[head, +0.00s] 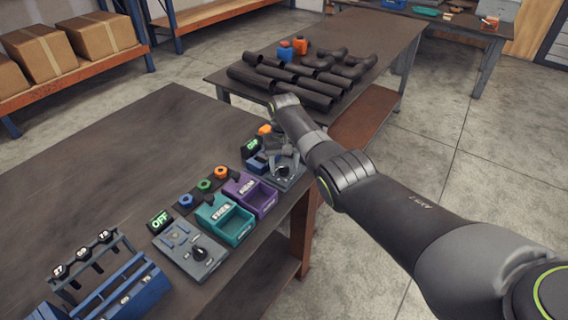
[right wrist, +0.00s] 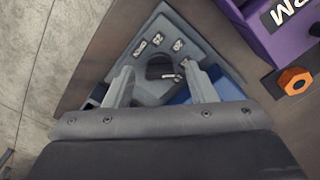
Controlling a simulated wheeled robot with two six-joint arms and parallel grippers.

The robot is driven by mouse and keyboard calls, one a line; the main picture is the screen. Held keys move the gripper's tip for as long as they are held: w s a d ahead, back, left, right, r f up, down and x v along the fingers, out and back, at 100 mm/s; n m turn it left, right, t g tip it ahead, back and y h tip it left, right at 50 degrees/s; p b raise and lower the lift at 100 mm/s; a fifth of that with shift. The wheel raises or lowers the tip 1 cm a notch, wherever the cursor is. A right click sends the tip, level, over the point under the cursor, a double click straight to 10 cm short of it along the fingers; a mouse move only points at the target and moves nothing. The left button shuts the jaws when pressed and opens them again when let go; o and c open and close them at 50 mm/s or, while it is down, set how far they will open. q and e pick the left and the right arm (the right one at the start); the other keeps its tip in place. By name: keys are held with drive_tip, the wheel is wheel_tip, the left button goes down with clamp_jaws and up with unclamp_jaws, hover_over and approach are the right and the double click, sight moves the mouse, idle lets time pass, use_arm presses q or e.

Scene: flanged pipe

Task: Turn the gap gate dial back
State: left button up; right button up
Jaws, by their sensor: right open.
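A grey dial panel (head: 292,181) with a dark knob (head: 282,171) sits at the far right end of the near table, beside a lit green ON display (head: 251,147). My right gripper (head: 281,155) is over this panel. In the right wrist view my right gripper (right wrist: 157,70) is open, with its two fingers on either side of the dark round knob (right wrist: 160,67). White labels show on the panel (right wrist: 178,27). I cannot tell whether the fingers touch the knob. My left gripper is not in view.
A second dial panel (head: 187,253) with an OFF display (head: 160,219) stands nearer. Blue fixtures (head: 137,291) are at the near edge. Dark pipes (head: 303,87) lie on the table behind.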

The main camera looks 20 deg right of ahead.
drive_tip(key=c, duration=1)
drive_tip(key=n+p, duration=0.1)
drive_tip(key=n, duration=0.2)
drive_tip(key=shift+n, duration=0.4)
drive_tip(key=n, duration=0.6)
drive_tip(key=shift+p, duration=0.35)
drive_tip(key=o, duration=1)
